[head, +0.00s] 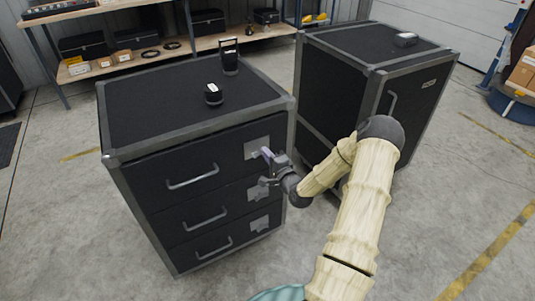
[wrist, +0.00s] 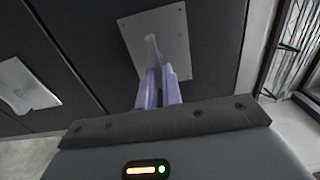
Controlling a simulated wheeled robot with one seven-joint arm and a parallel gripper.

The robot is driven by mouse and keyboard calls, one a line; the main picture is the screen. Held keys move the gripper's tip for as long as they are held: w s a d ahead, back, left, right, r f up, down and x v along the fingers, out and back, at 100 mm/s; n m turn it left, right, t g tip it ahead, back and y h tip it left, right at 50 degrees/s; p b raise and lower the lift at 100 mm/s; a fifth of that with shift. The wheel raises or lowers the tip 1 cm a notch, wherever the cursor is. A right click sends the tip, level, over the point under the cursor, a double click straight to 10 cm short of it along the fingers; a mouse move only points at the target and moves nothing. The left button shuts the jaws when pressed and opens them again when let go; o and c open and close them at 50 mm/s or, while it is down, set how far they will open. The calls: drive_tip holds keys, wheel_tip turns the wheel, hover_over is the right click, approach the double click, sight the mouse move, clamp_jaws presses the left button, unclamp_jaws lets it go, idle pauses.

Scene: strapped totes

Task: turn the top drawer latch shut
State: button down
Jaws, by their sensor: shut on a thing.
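The black drawer case (head: 190,90) has three drawers with grey bar handles. The top drawer (head: 185,165) sits flush with the front. Its latch plate (head: 254,146) is a pale metal square near the right edge, and it fills the upper middle of the wrist view (wrist: 172,32). A small grey latch lever (wrist: 152,46) stands on this plate. My gripper (head: 265,153) is at the top plate; its two purple fingers (wrist: 158,82) are closed around the lever's end. The fingers hide that end, so I cannot tell the lever's exact angle.
The middle drawer's latch (wrist: 22,88) shows left in the wrist view, and the bottom latch plate (head: 259,224) sits lower. A second black case (head: 335,85) stands close on the right, with a narrow gap. Shelves (head: 140,60) line the back. Floor in front is clear.

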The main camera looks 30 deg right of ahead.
drive_tip(key=shift+a+f, duration=0.1)
drive_tip(key=c, duration=1.6)
unclamp_jaws()
drive_tip(key=shift+o, duration=0.2)
drive_tip(key=shift+s, duration=0.1)
drive_tip(key=s, duration=1.7)
drive_tip(key=shift+s+d, duration=0.15)
drive_tip(key=shift+d, duration=0.2)
